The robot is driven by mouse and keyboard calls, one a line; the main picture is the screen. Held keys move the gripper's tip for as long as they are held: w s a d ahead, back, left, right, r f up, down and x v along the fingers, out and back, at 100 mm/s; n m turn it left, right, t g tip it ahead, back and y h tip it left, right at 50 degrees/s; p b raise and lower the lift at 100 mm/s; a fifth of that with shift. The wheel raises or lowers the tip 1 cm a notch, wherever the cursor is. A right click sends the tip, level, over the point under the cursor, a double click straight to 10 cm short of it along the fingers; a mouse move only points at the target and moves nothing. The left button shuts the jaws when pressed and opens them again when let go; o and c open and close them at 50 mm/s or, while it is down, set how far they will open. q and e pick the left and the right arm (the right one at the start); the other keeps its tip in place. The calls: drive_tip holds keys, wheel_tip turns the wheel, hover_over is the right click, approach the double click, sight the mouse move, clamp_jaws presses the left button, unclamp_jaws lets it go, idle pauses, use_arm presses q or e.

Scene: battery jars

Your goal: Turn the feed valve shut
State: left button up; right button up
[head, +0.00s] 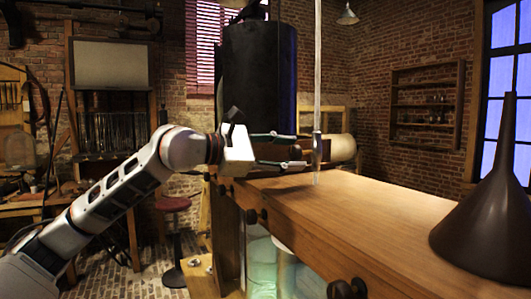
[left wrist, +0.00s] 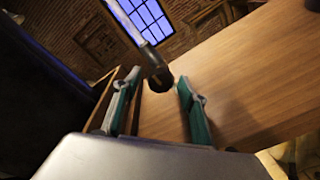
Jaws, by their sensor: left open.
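My left gripper (head: 310,152) reaches in from the left above the near left end of the wooden bench top, its two fingers apart and nothing held. A pale vertical tube (head: 317,60) hangs from above, with a metallic lower fitting (head: 317,150) at the fingertips in the head view. In the left wrist view a dark-ended rod (left wrist: 158,72) shows between and slightly beyond the two green-padded fingers (left wrist: 157,103). I cannot tell whether either finger touches it. No clearly marked valve handle is visible, so I cannot tell which part is the feed valve. My right gripper is out of view.
A large black cylinder (head: 260,75) stands behind the gripper. A dark funnel (head: 490,220) sits on the right of the bench top (head: 370,205), whose middle is clear.

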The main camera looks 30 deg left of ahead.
use_arm(q)
drive_tip(key=v, duration=1)
drive_tip(key=shift+s, duration=0.1)
idle(0.4)
